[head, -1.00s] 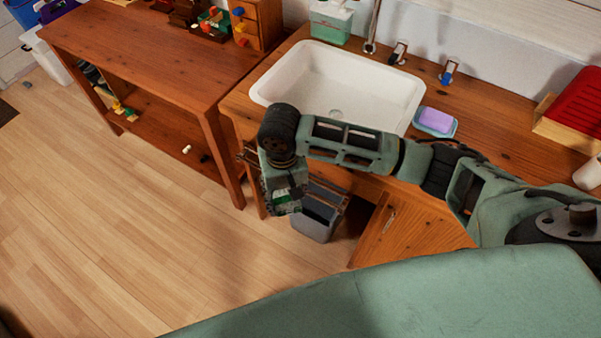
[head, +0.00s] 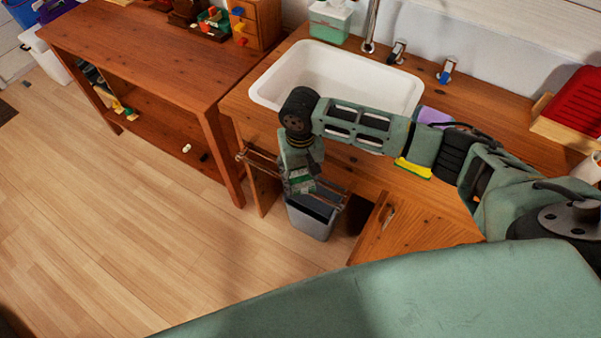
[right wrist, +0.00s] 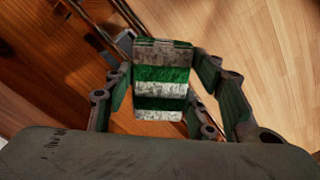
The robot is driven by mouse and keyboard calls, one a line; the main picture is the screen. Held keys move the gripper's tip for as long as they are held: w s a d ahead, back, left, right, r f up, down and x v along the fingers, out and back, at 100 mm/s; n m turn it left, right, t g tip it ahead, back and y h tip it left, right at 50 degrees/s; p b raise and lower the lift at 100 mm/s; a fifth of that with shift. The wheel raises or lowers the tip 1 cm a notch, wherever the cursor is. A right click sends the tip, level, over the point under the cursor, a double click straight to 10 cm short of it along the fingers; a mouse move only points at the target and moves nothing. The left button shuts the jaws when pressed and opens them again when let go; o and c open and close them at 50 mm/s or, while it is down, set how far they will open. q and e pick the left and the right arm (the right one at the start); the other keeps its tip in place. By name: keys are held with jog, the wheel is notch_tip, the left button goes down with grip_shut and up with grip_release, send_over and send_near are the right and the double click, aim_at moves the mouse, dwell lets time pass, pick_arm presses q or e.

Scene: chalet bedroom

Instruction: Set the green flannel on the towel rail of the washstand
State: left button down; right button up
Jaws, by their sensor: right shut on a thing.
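The green flannel (head: 302,184), striped green and white, is held in my right gripper (head: 300,178) in front of the washstand (head: 232,104). In the right wrist view the flannel (right wrist: 162,74) lies between the two fingers of the gripper (right wrist: 163,82), which are shut on it. The towel rail (head: 262,163) has thin bars on the washstand's front. In the right wrist view the rail (right wrist: 97,32) runs from the upper left towards the flannel. I cannot tell whether flannel and rail touch. My left gripper is not in view.
A grey bin (head: 312,220) stands under the rail. The white basin (head: 325,72) is above, with a purple soap (head: 432,116) and a yellow-green sponge (head: 412,169) on the top. A wooden shelf table (head: 130,45) stands left. The floor in front is clear.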

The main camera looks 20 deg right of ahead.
aim_at(301, 176)
jog(key=o, duration=1)
jog(key=shift+f, duration=0.1)
notch_tip(301, 176, up, 12)
